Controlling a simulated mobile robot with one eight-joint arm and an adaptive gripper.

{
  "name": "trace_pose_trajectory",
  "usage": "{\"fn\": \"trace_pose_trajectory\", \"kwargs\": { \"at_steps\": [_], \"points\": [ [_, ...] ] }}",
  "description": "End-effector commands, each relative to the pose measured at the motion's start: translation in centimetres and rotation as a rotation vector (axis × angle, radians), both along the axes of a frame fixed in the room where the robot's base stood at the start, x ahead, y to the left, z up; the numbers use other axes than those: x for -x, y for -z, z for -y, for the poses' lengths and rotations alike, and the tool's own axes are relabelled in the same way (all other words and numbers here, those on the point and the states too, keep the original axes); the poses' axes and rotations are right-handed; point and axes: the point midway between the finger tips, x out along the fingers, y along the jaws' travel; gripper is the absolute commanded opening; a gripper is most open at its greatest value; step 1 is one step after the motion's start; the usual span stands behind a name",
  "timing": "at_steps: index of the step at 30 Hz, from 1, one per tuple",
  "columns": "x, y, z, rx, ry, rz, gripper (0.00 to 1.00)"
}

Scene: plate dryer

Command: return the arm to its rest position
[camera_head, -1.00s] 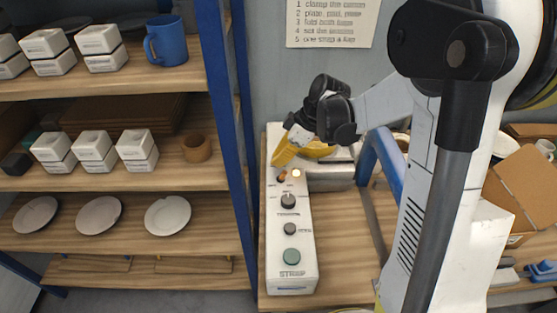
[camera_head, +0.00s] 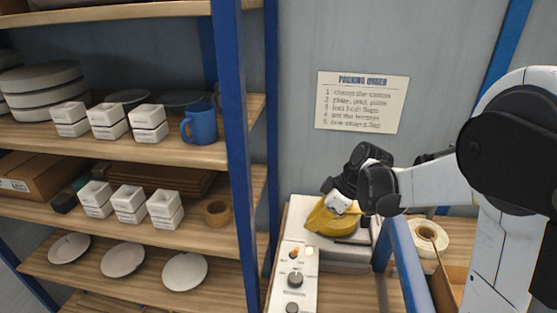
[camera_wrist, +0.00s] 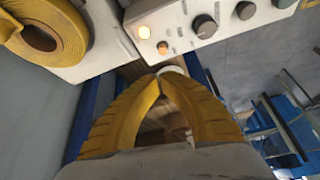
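My arm reaches in from the right in the head view, with the dark wrist joints (camera_head: 372,180) over the white machine on the table. My gripper (camera_wrist: 160,74) shows in the wrist view with its two yellow ribbed fingers meeting at the tips. Nothing shows between the tips. The white control box (camera_wrist: 190,28) with its knobs and an orange lamp lies beyond the fingertips. A yellow strap roll (camera_wrist: 42,32) sits at the upper left of the wrist view. In the head view the yellow fingers and the strap roll overlap and are hard to tell apart.
A blue-posted shelf (camera_head: 236,130) stands at the left, holding white boxes (camera_head: 130,203), plates (camera_head: 122,260) and a blue mug (camera_head: 200,124). A tape roll (camera_head: 428,240) lies right of the machine beside a blue frame (camera_head: 408,262). A sign (camera_head: 362,102) hangs on the wall.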

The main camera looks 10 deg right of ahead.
Motion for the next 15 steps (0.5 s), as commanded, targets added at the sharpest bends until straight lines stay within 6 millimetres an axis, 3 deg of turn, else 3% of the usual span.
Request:
{"fn": "trace_pose_trajectory", "kwargs": {
  "at_steps": [5,15],
  "points": [
    [1.7,-0.6,-0.4,0.023,0.093,-0.012,0.00],
    [11.2,-1.7,-0.6,0.074,0.594,0.009,0.00]
  ]
}}
